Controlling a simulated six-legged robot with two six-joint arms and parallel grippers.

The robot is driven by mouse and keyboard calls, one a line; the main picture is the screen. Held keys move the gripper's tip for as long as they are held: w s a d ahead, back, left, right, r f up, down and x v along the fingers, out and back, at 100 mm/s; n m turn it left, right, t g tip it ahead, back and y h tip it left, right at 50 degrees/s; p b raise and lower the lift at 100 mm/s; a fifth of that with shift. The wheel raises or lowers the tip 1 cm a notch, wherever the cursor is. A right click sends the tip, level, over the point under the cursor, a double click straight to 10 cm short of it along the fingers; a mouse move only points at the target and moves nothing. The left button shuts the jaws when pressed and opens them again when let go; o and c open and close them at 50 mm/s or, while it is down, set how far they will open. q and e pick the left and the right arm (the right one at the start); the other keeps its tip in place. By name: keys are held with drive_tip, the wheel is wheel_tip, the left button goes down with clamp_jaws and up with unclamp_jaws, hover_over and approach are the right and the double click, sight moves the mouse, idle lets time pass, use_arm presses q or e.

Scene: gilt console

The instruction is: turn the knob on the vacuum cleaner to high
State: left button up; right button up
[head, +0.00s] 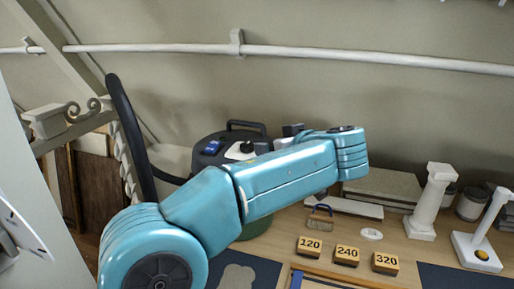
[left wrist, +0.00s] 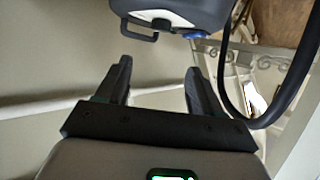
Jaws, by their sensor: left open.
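The vacuum cleaner (head: 212,160) stands behind my left arm in the head view, with a dark top, a carry handle, a blue switch (head: 213,147) and a black knob (head: 247,146) on a white plate. My arm hides its lower front. I cannot read the knob's setting. In the left wrist view the vacuum cleaner's top (left wrist: 185,12) shows upside down at the upper edge, with the blue part (left wrist: 194,35) and handle; the knob is not clear there. My left gripper (left wrist: 158,66) is open and empty, apart from the cleaner. My right gripper is not in view.
A black hose (head: 128,125) arches up left of the cleaner. A wooden bench (head: 285,225) carries numbered blocks (head: 347,254), a white column (head: 431,200), a flat box (head: 383,185) and a white stand (head: 478,250). A white pipe (head: 330,54) runs along the wall.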

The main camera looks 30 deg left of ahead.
sight(248, 145)
use_arm(q)
drive_tip(key=p+x, duration=0.4)
drive_tip(key=x, duration=1.1)
drive_tip(key=shift+w+a+f, duration=0.15)
drive_tip(key=shift+a+f, duration=0.15)
drive_tip(key=shift+w+f, duration=0.1)
